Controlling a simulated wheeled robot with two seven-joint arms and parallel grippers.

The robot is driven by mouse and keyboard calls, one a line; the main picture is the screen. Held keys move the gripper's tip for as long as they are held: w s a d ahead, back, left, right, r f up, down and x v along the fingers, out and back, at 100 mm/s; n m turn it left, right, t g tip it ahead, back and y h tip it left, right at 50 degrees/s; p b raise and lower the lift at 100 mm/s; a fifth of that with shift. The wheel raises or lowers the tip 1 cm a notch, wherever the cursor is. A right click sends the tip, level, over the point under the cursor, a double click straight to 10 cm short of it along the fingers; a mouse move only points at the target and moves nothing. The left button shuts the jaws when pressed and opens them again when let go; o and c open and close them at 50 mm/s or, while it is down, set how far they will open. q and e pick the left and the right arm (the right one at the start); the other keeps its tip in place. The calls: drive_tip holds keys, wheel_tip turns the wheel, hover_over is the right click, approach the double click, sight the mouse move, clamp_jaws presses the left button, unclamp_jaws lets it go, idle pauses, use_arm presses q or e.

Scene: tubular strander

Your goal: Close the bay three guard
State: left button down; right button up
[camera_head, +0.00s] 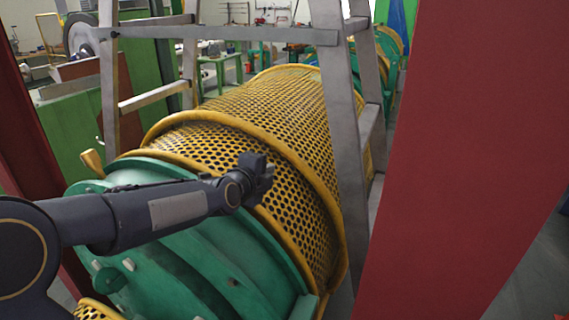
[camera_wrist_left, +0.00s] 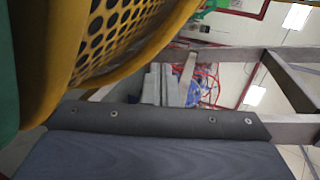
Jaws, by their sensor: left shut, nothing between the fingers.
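A yellow perforated guard (camera_head: 290,200) with a thick rounded rim curves over the near section of the green-ended machine. I cannot tell from a label which bay it belongs to, nor whether it is fully down. My left gripper (camera_head: 265,180) is shut and empty, in front of the mesh in the head view; whether it touches is unclear. In the left wrist view the guard's mesh (camera_wrist_left: 110,35) and yellow rim fill the upper left, beside a dark grey part of mine along the bottom. My right gripper is not in view.
A grey stepladder-like frame (camera_head: 338,130) straddles the machine. A green flanged end (camera_head: 180,250) lies below my left arm. A large red upright (camera_head: 460,160) blocks the right side; another red post (camera_head: 30,140) stands at left.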

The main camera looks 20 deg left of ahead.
use_arm(q)
drive_tip(key=x, duration=0.4)
drive_tip(key=shift+w+f, duration=0.15)
drive_tip(key=shift+f, duration=0.15)
drive_tip(key=x, duration=0.3)
drive_tip(key=r+x, duration=0.1)
drive_tip(key=x, duration=0.2)
drive_tip(key=shift+w+r+p, duration=0.15)
drive_tip(key=shift+w+p, duration=0.25)
drive_tip(key=shift+w, duration=0.05)
drive_tip(key=shift+d, duration=0.1)
drive_tip(key=p, duration=0.2)
approach(308, 131)
drive_tip(key=f, duration=0.1)
drive_tip(key=w+f, duration=0.1)
drive_tip(key=shift+w+d+f, duration=0.1)
drive_tip(key=shift+w+f, duration=0.1)
drive_tip(key=shift+f, duration=0.15)
drive_tip(key=w+p, duration=0.4)
drive_tip(key=w, duration=0.2)
drive_tip(key=shift+w+d, duration=0.2)
drive_tip(key=shift+w+p, duration=0.55)
drive_tip(key=shift+w, duration=0.45)
drive_tip(key=shift+d+f, duration=0.1)
